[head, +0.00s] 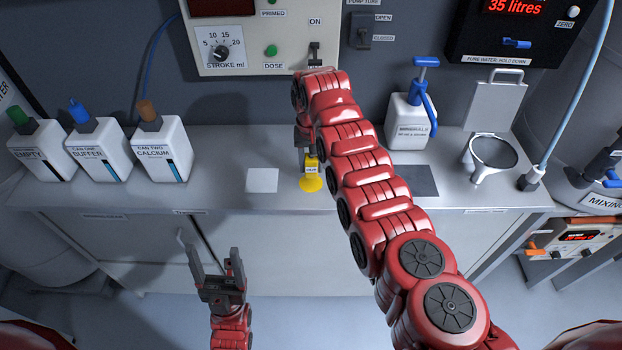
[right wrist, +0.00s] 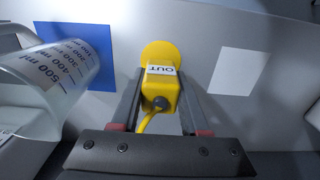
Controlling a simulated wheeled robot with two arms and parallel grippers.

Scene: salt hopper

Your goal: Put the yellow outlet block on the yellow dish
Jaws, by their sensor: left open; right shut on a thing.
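The yellow outlet block (head: 311,164), marked OUT, is between the fingers of my right gripper (head: 308,158), which is shut on it. In the right wrist view the block (right wrist: 161,88) shows a white OUT label and a yellow cord. The round yellow dish (head: 311,184) lies flat on the bench just in front of the block in the head view. In the right wrist view the dish (right wrist: 157,51) shows past the block's end, partly hidden by it. I cannot tell whether they touch. My left gripper (head: 213,250) is open and empty before the bench front.
A white square (head: 262,180) lies left of the dish, and a dark square (head: 421,180) lies right. A clear measuring jug (right wrist: 50,85) stands close beside my right gripper. Several white cans (head: 160,150) stand left; a pump bottle (head: 410,120) and funnel (head: 492,152) stand right.

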